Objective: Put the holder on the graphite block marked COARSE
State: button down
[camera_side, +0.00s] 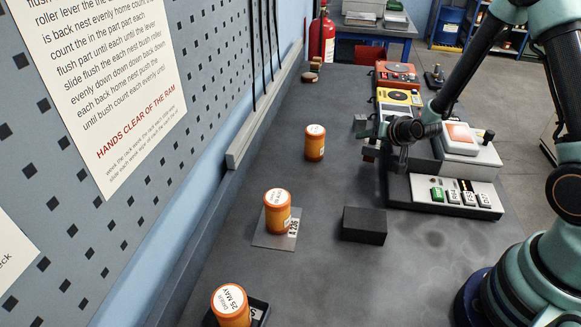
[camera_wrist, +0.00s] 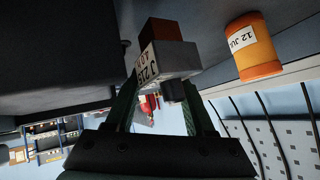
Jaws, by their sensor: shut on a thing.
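My gripper (camera_side: 382,136) is shut on the holder and carries it above the bench, left of the switch panel. In the wrist view my gripper (camera_wrist: 162,88) has a finger on each side of the holder (camera_wrist: 168,60), a grey piece with a white label starting "J 219" and a reddish-brown block at its end. In the side view the brown end (camera_side: 371,150) points down. A dark graphite-like block (camera_side: 365,224) lies bare on the bench, nearer the camera. Another dark block (camera_side: 262,309) sits under an orange jar, its marking mostly hidden. I cannot read COARSE on either.
Orange jars stand along the left: one alone (camera_side: 315,142), one (camera_side: 277,212) on a thin plate (camera_side: 262,241), and one (camera_side: 230,306) in front. A switch panel (camera_side: 425,195) and machines line the right. The bench between the jars and dark block is clear.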

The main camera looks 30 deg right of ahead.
jog(key=shift+f, duration=0.95)
jog(key=shift+f, duration=0.1)
jog(key=shift+c, duration=1.3)
grip_release()
